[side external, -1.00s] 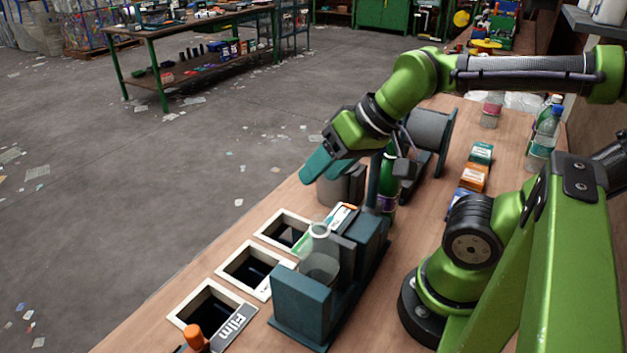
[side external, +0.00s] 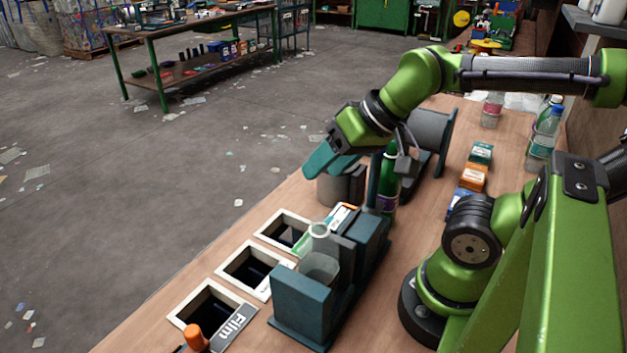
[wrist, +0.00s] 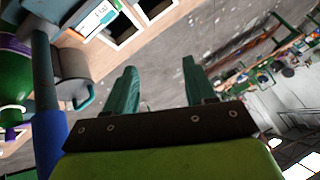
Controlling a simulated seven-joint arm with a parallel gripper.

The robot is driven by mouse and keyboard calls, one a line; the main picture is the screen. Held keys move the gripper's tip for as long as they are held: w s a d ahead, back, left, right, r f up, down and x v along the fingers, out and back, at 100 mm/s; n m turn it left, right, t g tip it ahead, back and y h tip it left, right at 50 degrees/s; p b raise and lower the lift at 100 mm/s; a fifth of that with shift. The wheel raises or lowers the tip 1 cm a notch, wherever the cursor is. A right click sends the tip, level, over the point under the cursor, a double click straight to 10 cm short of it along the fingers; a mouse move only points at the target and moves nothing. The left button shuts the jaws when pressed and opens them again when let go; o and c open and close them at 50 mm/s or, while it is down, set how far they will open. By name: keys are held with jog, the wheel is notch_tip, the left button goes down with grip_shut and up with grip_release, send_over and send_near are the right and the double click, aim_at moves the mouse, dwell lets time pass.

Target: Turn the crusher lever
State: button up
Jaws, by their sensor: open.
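The crusher (side external: 302,303) is a blue-grey press on the bench, with a clear plastic container (side external: 320,267) in its gap. A dark upright bar (side external: 374,183), apparently the crusher lever, rises at its far end beside a green bottle (side external: 388,180). In the wrist view the bar (wrist: 44,100) stands at the left, outside the fingers. My gripper (side external: 315,168) is in the air beyond the crusher, to the left of the bar. In the wrist view my gripper (wrist: 158,72) has its teal fingers apart, with nothing between them. The lever's top is partly hidden by my wrist.
Framed bin openings (side external: 247,269) line the bench's left edge, with a "Film" label (side external: 233,325) and an orange knob (side external: 195,338) nearby. A grey metal cup (side external: 340,188) stands below my gripper. Small boxes (side external: 474,178) and bottles (side external: 545,137) are at the right.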

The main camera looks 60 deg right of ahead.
jog(key=shift+c, duration=0.9)
notch_tip(320, 180, up, 7)
jog(key=c, duration=0.7)
notch_tip(320, 180, up, 12)
jog(key=shift+r, duration=0.25)
grip_shut()
jog(key=s+d+m+g+h, duration=0.1)
jog(key=s+d+m+g, duration=0.2)
jog(key=s+d+m, duration=0.95)
jog(key=d+x, duration=0.1)
jog(key=x, duration=1.4)
jog(key=shift+s+f+n, duration=0.2)
jog(key=shift+f+n, duration=0.15)
jog(key=shift+f, duration=0.05)
